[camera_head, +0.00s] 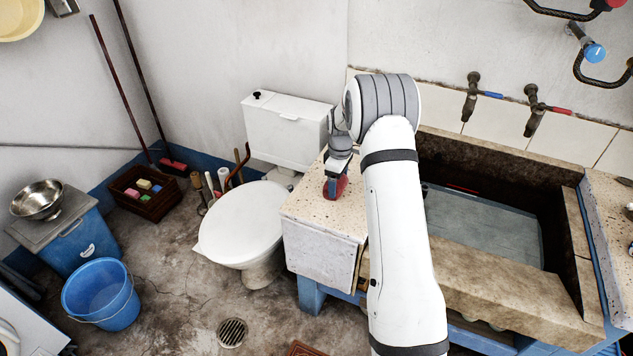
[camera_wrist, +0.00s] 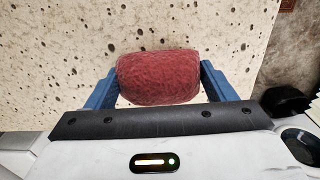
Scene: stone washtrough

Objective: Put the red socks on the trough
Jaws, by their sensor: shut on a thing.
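The red socks (camera_wrist: 158,78) are a rolled red bundle between the two blue fingers of my gripper (camera_wrist: 158,92) in the wrist view. The fingers are shut on the bundle from both sides. In the head view the socks (camera_head: 337,187) show as a small red shape below my gripper (camera_head: 335,188), partly hidden by it. They are at the speckled stone slab (camera_head: 310,215) on the left end of the trough (camera_head: 490,275). Whether they touch the slab I cannot tell.
The trough's basin, with a grey board (camera_head: 480,230) in it, lies right of my arm. Taps (camera_head: 535,110) stick out above it. A toilet (camera_head: 240,222) stands left of the slab. A blue bucket (camera_head: 102,295) and a brown crate (camera_head: 145,193) are further left.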

